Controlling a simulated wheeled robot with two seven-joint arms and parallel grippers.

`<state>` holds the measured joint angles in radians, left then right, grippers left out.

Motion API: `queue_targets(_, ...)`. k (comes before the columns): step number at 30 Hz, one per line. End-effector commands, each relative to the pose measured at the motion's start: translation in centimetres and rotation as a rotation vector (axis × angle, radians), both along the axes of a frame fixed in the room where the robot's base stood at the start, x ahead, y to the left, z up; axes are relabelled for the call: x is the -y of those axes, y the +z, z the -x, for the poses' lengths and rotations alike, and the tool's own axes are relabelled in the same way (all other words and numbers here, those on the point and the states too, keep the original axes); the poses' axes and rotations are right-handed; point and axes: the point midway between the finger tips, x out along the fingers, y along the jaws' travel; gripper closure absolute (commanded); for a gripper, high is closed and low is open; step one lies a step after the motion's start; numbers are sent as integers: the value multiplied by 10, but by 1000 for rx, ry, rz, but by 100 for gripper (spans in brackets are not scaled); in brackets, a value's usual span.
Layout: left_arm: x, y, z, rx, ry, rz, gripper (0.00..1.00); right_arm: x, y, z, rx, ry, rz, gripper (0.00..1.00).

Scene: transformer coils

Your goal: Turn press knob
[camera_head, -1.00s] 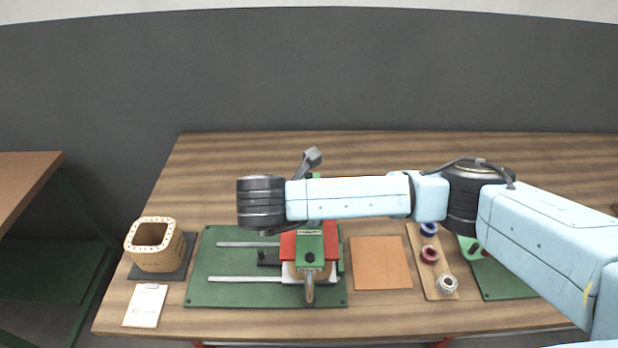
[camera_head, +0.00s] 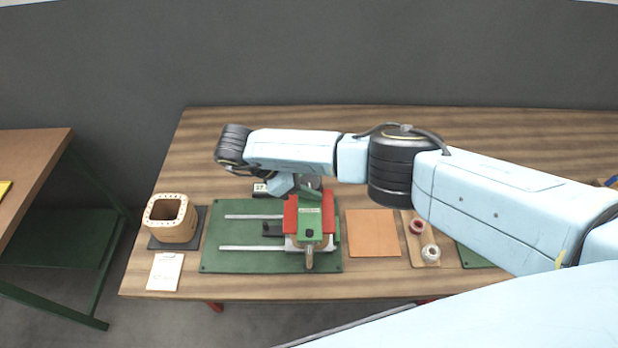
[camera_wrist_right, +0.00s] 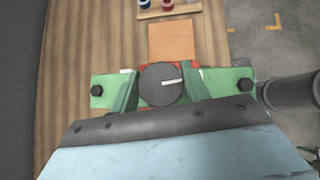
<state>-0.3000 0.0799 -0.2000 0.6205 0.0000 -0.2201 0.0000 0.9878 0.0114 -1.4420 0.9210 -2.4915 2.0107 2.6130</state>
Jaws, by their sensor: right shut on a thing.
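The press stands on a green base plate (camera_head: 225,262) in the head view, with a red block (camera_head: 291,212) and a green bracket (camera_head: 310,220) on it. My right gripper (camera_head: 308,184) is at the back of the press, partly hidden by my arm. In the right wrist view, the green fingers of my right gripper (camera_wrist_right: 160,82) stand on both sides of a dark round knob (camera_wrist_right: 160,88) with a white mark pointing right. The gripper is shut on this knob. My left gripper is not in view.
A wooden coil form (camera_head: 178,232) on a dark mat and a white card (camera_head: 165,272) are left of the press. An orange board (camera_head: 372,240) and a strip with spools (camera_head: 431,253) are on the right. My right arm crosses above the table's back.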

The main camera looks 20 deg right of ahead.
Motion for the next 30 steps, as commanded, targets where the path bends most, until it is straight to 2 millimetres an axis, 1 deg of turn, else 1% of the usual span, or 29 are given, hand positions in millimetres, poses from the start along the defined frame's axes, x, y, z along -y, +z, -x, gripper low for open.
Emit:
queue_targets(11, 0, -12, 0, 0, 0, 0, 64, -1, -2, 0, 2, -363, -2, 76)
queue_targets(21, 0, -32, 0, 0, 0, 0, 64, 0, -3, -1, 2, -670, -3, 76)
queue_targets(30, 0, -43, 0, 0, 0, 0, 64, -1, -2, 0, 2, -830, -3, 76)
